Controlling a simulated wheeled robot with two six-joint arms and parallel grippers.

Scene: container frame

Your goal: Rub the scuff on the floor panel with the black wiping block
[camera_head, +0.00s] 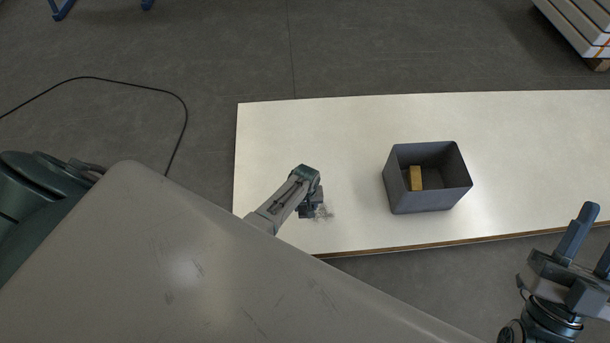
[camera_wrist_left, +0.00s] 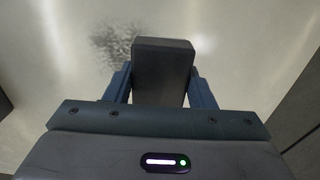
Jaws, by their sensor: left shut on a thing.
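The black wiping block (camera_wrist_left: 162,70) is held between the two blue fingers of my left gripper (camera_wrist_left: 160,88) in the left wrist view. In the head view my left gripper (camera_head: 309,208) is over the pale floor panel (camera_head: 290,130), right beside the scuff. The scuff (camera_head: 324,213) is a grey speckled patch, partly covered by the gripper there. In the left wrist view the scuff (camera_wrist_left: 117,42) lies just left of the block. I cannot tell whether the block touches the panel. My right gripper (camera_head: 594,238) is open and empty at the lower right, its fingers apart.
A grey open bin (camera_head: 428,202) stands on the panel to the right, with a yellow-brown block (camera_head: 416,178) inside. A black cable (camera_head: 130,85) lies on the dark floor at left. Stacked pale boards (camera_head: 580,25) are at top right. The panel between scuff and bin is clear.

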